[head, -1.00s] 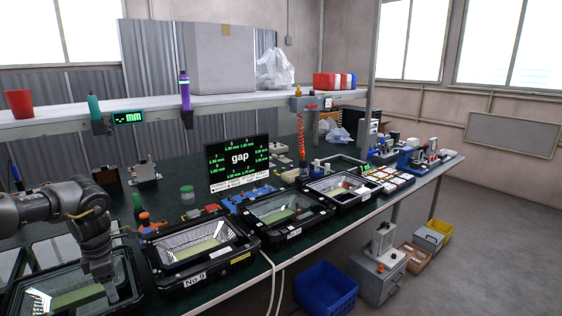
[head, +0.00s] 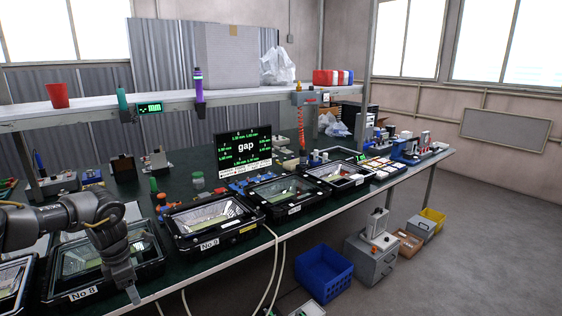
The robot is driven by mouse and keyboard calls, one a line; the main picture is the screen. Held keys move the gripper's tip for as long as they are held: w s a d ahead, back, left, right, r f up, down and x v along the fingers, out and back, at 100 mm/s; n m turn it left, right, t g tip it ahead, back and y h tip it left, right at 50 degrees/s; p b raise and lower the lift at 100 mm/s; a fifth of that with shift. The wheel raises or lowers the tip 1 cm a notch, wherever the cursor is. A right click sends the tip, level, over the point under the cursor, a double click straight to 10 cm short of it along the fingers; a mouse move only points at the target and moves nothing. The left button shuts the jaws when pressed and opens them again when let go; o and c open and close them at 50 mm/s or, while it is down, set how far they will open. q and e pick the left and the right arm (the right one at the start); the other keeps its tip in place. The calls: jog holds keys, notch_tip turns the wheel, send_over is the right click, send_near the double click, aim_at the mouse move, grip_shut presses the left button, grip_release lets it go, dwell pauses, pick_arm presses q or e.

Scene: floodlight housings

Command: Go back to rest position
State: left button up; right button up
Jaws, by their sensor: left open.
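My left gripper (head: 133,294) comes in from the left and points down at the front edge of the bench, by the right front corner of the floodlight housing marked No 8 (head: 62,299). It looks empty, and its fingertips are small in the picture. The housing marked No 9 (head: 208,243) lies just to the right of it. Two more black housings (head: 288,210) (head: 336,184) follow along the bench, and part of another (head: 12,285) shows at the far left. My right gripper is not in view.
A monitor reading "gap" (head: 245,150) stands behind the housings. A shelf (head: 75,114) with a red cup (head: 57,96) runs above the bench. A blue crate (head: 324,273) and a grey cabinet (head: 374,262) stand on the floor.

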pick_arm(q)
jog(key=d+f+n+t+h, duration=0.2)
jog(key=d+f+n+h, duration=0.55)
jog(key=d+f, duration=1.45)
jog(key=s+d+f+n+t, duration=0.2)
jog(key=s+d+f+n, duration=0.4)
jog(key=f+n, duration=0.5)
jog(key=s+a+f+n+y, duration=0.2)
jog(key=s+a+f+n, duration=0.1)
jog(key=s+f+n, duration=0.5)
jog(key=s+a+f+n+y, duration=0.2)
jog(key=s+a+f+n, duration=0.1)
jog(key=s+f+n, duration=0.65)
jog(key=s+a+f+n+g+y, duration=0.1)
jog(key=s+a+f+n, duration=0.1)
jog(key=s, duration=0.8)
jog(key=s+a+f+n+g+y, duration=0.1)
jog(key=s+a+f+n+y, duration=0.1)
jog(key=s, duration=0.9)
jog(key=s+a+f+n+g+y, duration=0.1)
jog(key=s+a+f+n, duration=0.1)
jog(key=s, duration=0.8)
jog(key=shift+s+a+n, duration=0.35)
jog(key=shift+a+n, duration=0.45)
jog(key=shift+a, duration=0.2)
